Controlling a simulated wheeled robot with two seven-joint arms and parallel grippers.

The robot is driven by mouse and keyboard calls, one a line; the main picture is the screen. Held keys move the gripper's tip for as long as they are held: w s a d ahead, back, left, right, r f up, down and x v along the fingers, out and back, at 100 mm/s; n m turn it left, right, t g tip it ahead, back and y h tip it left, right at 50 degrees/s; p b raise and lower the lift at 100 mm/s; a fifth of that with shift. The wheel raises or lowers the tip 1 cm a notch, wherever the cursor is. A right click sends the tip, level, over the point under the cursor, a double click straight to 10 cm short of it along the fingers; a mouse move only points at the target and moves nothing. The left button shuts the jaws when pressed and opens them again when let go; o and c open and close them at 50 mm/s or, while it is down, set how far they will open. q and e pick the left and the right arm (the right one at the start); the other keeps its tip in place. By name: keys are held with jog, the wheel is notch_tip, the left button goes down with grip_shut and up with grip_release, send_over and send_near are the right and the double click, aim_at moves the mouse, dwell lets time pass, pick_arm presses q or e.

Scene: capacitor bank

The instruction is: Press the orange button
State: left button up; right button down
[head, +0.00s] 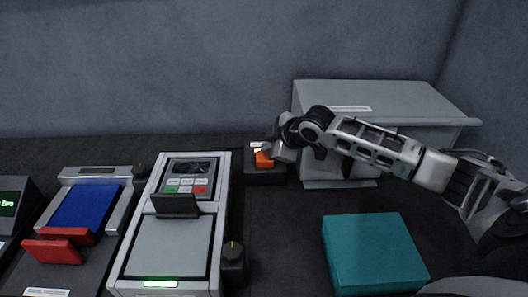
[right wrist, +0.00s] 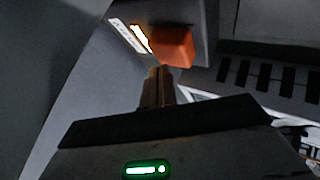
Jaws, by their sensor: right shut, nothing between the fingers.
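The orange button (head: 263,159) sits on a small dark box (head: 262,176) behind the middle of the table, next to the grey machine. It also shows in the right wrist view (right wrist: 173,46), straight beyond my fingertips, with a lit strip and a white label beside it. My right gripper (head: 270,151) is shut and empty, reaching in from the right with its tips at the button's upper right. In the right wrist view the closed fingers (right wrist: 157,85) point at the button's lower edge; I cannot tell whether they touch it. My left gripper is not in view.
A grey machine (head: 380,97) stands right of the button box, behind my right arm. A teal box (head: 374,252) lies in front of it. A device with a keypad (head: 187,185) and a black knob (head: 233,255) is left. A blue-topped device (head: 86,209) with a red handle is farther left.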

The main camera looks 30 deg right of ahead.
notch_tip(320, 180, up, 4)
jog(key=p, duration=0.3)
jog(key=shift+f, duration=0.25)
jog(key=shift+r, duration=0.9)
